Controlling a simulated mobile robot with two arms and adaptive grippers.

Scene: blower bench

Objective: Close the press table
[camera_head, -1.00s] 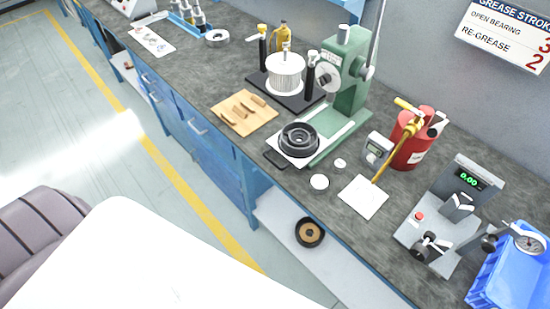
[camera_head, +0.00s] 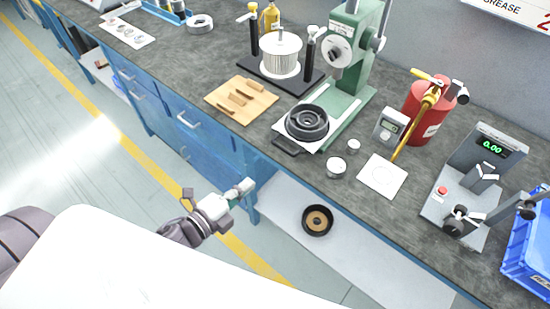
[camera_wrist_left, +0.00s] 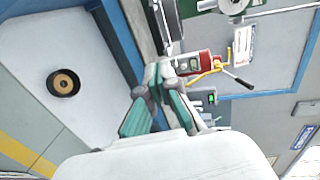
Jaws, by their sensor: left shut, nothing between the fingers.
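The press table is the white sliding plate (camera_head: 322,141) at the foot of the green press (camera_head: 351,75). A black ring-shaped part (camera_head: 307,123) sits on it, and a dark handle (camera_head: 286,146) sticks out at its front, toward the bench edge. The plate is drawn out in front of the press column. My left gripper (camera_head: 246,186) is shut and empty, in front of the bench and below the handle, apart from it. In the left wrist view the gripper fingers (camera_wrist_left: 160,92) show in the foreground. My right gripper is not in view.
A wooden board (camera_head: 241,99) with small tools lies left of the press. Small round tins (camera_head: 336,167), a white sheet (camera_head: 382,176), a grey meter (camera_head: 390,126) and a red grease canister (camera_head: 428,112) stand to its right. A shelf (camera_head: 345,246) holds a black ring.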

